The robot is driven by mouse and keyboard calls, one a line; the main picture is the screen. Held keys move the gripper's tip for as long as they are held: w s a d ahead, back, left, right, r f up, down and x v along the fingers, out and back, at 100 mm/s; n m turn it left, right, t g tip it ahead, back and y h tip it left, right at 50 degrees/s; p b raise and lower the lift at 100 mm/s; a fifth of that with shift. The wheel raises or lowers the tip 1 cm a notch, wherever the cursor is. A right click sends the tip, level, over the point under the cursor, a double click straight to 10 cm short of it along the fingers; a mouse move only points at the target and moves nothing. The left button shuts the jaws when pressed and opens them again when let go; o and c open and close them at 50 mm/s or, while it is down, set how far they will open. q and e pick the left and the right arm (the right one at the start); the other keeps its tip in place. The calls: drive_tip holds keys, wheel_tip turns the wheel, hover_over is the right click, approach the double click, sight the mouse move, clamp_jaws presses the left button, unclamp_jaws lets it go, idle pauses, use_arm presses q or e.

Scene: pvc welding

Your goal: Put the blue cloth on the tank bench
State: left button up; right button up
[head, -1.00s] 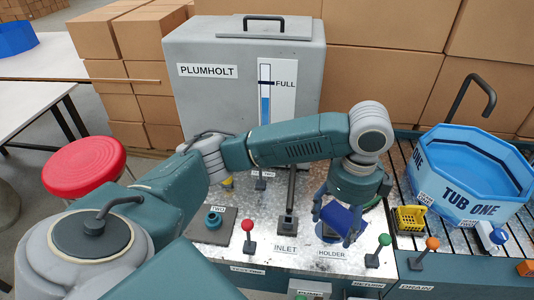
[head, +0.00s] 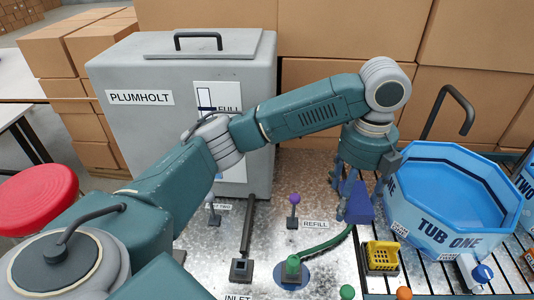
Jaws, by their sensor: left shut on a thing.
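The blue cloth (head: 359,205) hangs as a small folded bundle from my left gripper (head: 356,198), whose fingers are shut on it. Fingers partly cover the cloth. The gripper points down above the right part of the tank bench (head: 208,260), a speckled metal top, close to the blue tub. I cannot tell the gap between cloth and bench. My right gripper is not in view.
The grey PLUMHOLT tank (head: 130,130) stands at the back left. A green hose nozzle (head: 291,268), a black lever (head: 246,240) and a purple-knobbed lever (head: 294,210) stand on the bench. TUB ONE (head: 440,220) and a yellow basket (head: 381,257) sit on the slatted right side.

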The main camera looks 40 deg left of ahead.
use_arm(q)
drive_tip(key=shift+s+f, duration=0.6)
drive_tip(key=shift+s, duration=0.15)
wheel_tip(320, 180, down, 4)
drive_tip(key=p, duration=0.2)
hover_over(332, 252)
wheel_tip(332, 252, down, 9)
drive_tip(key=shift+s+f, duration=0.1)
drive_tip(key=shift+f, duration=0.7)
wheel_tip(332, 252, down, 3)
drive_tip(key=shift+f, duration=0.4)
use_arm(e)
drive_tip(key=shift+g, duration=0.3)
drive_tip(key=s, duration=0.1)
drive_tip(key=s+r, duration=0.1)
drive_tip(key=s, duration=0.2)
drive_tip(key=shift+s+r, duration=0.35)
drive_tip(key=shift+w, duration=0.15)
